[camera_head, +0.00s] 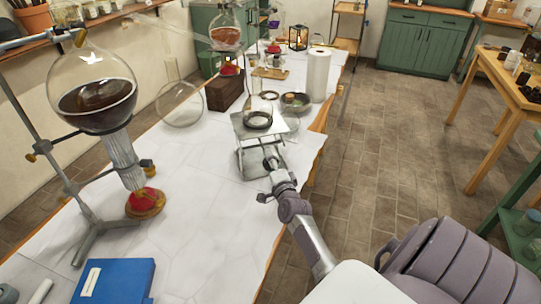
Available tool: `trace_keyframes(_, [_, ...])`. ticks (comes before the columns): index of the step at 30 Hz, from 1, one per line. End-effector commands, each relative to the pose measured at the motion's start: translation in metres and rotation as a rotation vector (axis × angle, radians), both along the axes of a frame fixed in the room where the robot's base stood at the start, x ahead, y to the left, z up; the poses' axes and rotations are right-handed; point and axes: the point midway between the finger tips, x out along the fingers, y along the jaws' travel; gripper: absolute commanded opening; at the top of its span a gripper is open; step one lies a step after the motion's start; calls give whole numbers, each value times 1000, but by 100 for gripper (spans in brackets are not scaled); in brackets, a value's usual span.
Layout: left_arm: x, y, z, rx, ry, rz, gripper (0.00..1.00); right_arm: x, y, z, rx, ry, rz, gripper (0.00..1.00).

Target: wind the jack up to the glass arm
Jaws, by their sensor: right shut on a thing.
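The lab jack (252,160) stands on the white bench top, with a pale square top plate and a crossed-link frame below. A clear flask (258,118) with a dark ring at its base sits on the plate. My right gripper (271,166) is at the jack's front side, shut on what looks like its knob; the fingers hide most of it. A thin glass arm (172,27) slopes across the upper left behind the jack; its lower end is hard to make out. My left gripper is not in view.
A large round flask (95,95) with dark liquid hangs on a metal stand (95,230) at left, above a red-topped burner (145,202). A paper roll (318,74), a bowl (296,102) and a brown block (224,92) stand behind the jack.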

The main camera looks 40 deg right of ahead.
Motion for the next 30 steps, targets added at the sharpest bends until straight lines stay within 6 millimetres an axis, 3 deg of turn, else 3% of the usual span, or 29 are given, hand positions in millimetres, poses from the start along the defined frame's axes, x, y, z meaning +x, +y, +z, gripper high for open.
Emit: trace_keyframes(30, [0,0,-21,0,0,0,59,0,1,-2,883,-402,-1,19])
